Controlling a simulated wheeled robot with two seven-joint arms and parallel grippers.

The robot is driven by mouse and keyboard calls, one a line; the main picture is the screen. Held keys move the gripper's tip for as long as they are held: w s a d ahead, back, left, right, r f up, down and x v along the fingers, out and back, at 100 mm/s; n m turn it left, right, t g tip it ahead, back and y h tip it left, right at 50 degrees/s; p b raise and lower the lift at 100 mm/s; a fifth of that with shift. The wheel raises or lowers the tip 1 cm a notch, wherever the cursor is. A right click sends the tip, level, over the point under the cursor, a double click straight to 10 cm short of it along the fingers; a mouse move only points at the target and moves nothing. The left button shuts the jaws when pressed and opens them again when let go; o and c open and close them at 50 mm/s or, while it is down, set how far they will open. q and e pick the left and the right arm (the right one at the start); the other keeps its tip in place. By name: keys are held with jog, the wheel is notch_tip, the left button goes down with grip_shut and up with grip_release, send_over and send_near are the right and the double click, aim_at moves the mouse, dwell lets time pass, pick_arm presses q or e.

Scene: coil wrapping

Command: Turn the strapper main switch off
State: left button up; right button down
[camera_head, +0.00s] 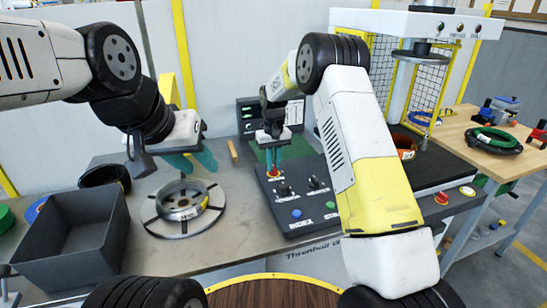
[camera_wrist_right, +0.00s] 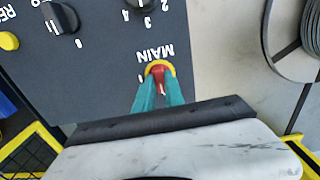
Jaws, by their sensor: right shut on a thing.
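The strapper main switch is a red knob on a yellow round base, at the back left corner of the dark control panel (camera_head: 300,198). In the right wrist view the main switch (camera_wrist_right: 158,68) sits beside the white word MAIN. My right gripper (camera_head: 273,171) points down over it, and its teal fingers (camera_wrist_right: 158,88) are shut on the red knob. The fingers partly cover the knob, so I cannot tell its exact setting. My left gripper (camera_head: 192,164) is empty, with its teal fingers apart, above the table behind the reel.
The panel also has black rotary knobs (camera_head: 284,190), a blue button (camera_head: 297,214) and a green button (camera_head: 330,205). A metal reel (camera_head: 182,208) and a grey bin (camera_head: 72,240) stand on the left. A red emergency button (camera_head: 441,198) is at the right.

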jog(key=shift+w+r, duration=0.1)
jog(key=c, duration=1.4)
grip_release()
jog(key=shift+c, duration=0.2)
notch_tip(320, 180, up, 8)
jog(key=shift+f, duration=0.15)
